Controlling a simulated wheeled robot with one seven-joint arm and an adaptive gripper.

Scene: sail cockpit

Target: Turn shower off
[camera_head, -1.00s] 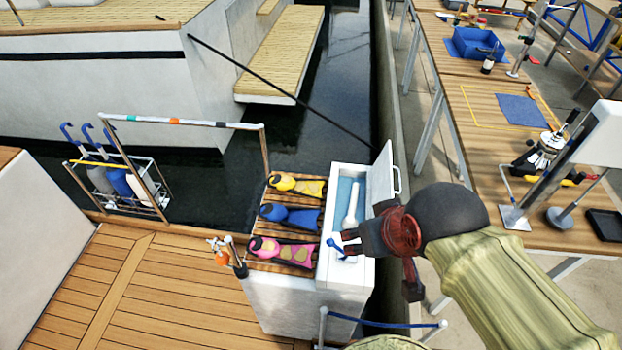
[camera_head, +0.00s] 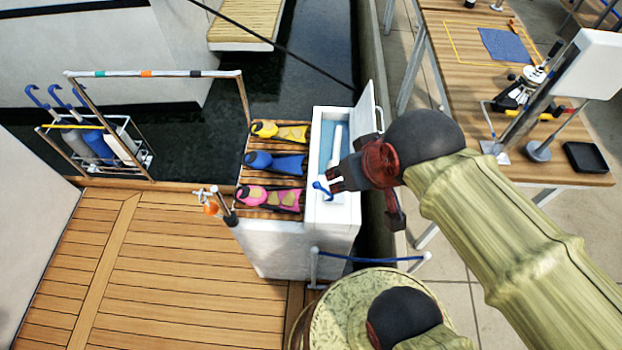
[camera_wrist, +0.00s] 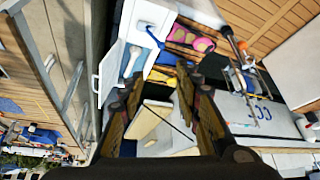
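The shower box (camera_head: 346,213) is white, with its lid open on the right. A blue lever (camera_head: 321,187) sits on its near top face. A white shower handset (camera_head: 338,138) lies in the blue recess behind it. My gripper (camera_head: 338,180) is over the box, just right of the lever; I cannot tell whether they touch. In the wrist view, the gripper (camera_wrist: 158,85) has its two fingers apart with nothing between them. There the lever (camera_wrist: 152,38) and handset (camera_wrist: 132,60) lie beyond the fingertips, and the lever appears clear of them.
Yellow, blue and pink fins (camera_head: 270,197) lie on the slatted seat left of the box. A small shower-like fitting (camera_head: 211,203) stands at its left corner. A blue-topped rail (camera_head: 370,258) stands in front. Open deck (camera_head: 170,270) lies left; a workbench (camera_head: 550,165) stands right.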

